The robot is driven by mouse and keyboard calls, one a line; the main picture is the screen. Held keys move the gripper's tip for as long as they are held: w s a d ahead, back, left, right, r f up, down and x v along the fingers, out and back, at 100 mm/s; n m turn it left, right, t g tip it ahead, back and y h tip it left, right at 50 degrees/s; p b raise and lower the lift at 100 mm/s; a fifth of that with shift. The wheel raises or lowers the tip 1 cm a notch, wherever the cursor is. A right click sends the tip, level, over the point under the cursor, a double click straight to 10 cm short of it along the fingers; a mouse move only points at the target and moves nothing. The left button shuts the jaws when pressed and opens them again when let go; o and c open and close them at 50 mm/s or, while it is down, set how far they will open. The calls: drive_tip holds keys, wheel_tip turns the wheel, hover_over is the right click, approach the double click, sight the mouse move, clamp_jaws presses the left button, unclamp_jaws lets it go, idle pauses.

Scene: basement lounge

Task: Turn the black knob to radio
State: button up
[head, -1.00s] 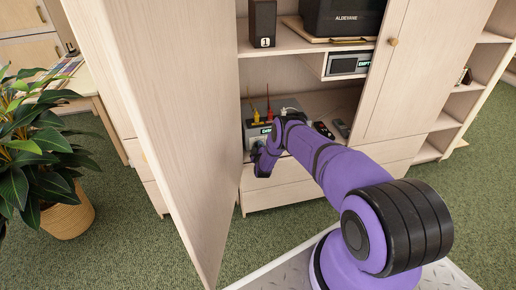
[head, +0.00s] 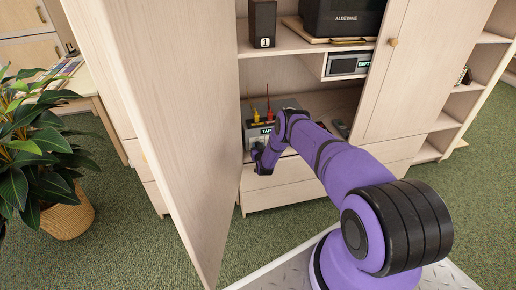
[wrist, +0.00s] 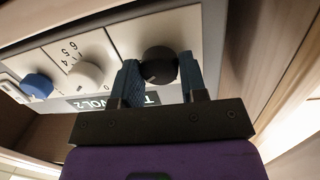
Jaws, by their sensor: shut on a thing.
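The black knob (wrist: 159,55) is on the pale front panel (wrist: 120,38) of a device in the wrist view. My gripper (wrist: 160,75) has one finger on each side of the knob and is shut on it. A small dark display below the knobs shows a "T" and "VOL 2", partly hidden by a finger. In the head view the grey device (head: 285,103) stands on the lower cabinet shelf, and its display (head: 261,132) begins "TAP". My wrist hides the knob there. I cannot make out the knob's pointer or position markings.
A beige knob (wrist: 86,75) with numbers and a blue knob (wrist: 37,86) sit beside the black one. Yellow and red plugs (head: 269,112) stand on the device. The open cabinet door (head: 165,130) is close on the left. A dark remote (head: 340,127) lies right.

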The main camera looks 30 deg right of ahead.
drive_tip(key=m, duration=0.5)
drive_tip(key=shift+y, duration=0.4)
drive_tip(key=shift+m, duration=0.3)
drive_tip(key=o, duration=0.9)
drive_tip(key=v, duration=1)
drive_tip(key=shift+s, duration=0.45)
